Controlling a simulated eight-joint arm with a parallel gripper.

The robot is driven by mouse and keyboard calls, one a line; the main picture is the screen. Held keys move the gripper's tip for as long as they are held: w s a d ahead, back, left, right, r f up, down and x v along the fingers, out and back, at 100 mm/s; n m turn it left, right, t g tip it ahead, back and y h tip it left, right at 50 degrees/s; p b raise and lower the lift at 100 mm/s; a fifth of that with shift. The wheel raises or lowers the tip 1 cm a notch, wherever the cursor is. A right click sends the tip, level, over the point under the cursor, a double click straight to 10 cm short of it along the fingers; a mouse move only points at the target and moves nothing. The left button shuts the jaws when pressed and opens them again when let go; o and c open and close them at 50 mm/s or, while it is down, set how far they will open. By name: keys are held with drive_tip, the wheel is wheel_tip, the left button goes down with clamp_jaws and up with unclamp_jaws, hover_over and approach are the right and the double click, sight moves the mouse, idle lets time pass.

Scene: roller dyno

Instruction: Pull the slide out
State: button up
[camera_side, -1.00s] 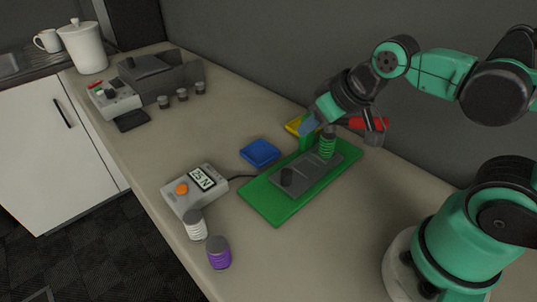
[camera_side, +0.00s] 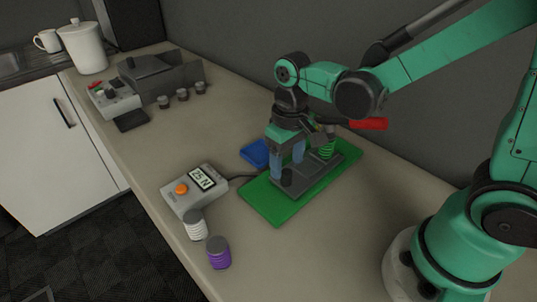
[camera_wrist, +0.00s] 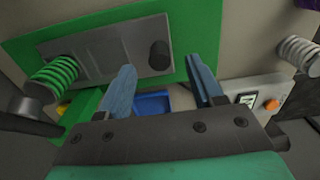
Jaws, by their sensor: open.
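The slide is a grey plate (camera_side: 315,178) lying on a green base board (camera_side: 272,207), with a short dark knob (camera_side: 287,177) at its near left end. In the wrist view the plate (camera_wrist: 105,55) and knob (camera_wrist: 159,55) show clearly. My gripper (camera_side: 288,160) is open and points down over the knob end. In the wrist view its two blue fingers (camera_wrist: 161,72) appear either side of the knob, with gaps on both sides. The fingers look empty. Whether their tips reach down to knob height is unclear.
A green coil (camera_side: 327,149) stands at the plate's far end. A blue tray (camera_side: 255,153) lies behind the board. A grey meter box (camera_side: 180,200) with a display sits left, near a white coil (camera_side: 195,226) and a purple coil (camera_side: 218,254).

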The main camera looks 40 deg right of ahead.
sight(286, 172)
drive_tip(key=shift+f, duration=1.75)
drive_tip(key=shift+c, duration=0.3)
clamp_jaws()
